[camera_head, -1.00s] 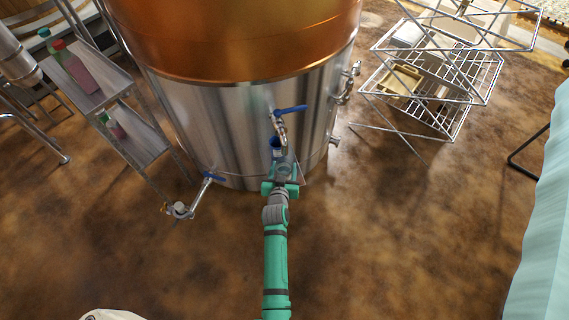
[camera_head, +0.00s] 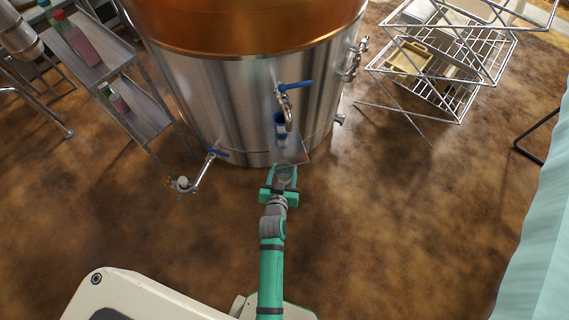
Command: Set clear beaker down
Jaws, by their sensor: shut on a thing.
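My gripper (camera_head: 284,177) is in front of the large steel tank, at its lower front edge. It is shut on a small clear thing, which looks like the clear beaker (camera_head: 285,171). The beaker is hard to make out between the green fingers, and its contents cannot be told. It is held just in front of a thin square plate (camera_head: 298,150) at the tank's front. Whether the beaker touches anything below cannot be told.
The copper-topped steel tank (camera_head: 220,105) has a blue-handled tap (camera_head: 287,100) with a blue cup-like thing (camera_head: 280,124) below it. A lower tap (camera_head: 196,178) juts out left. A shelf (camera_head: 148,138) with bottles stands left, a wire rack (camera_head: 440,85) right. Open floor (camera_head: 400,220) lies right.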

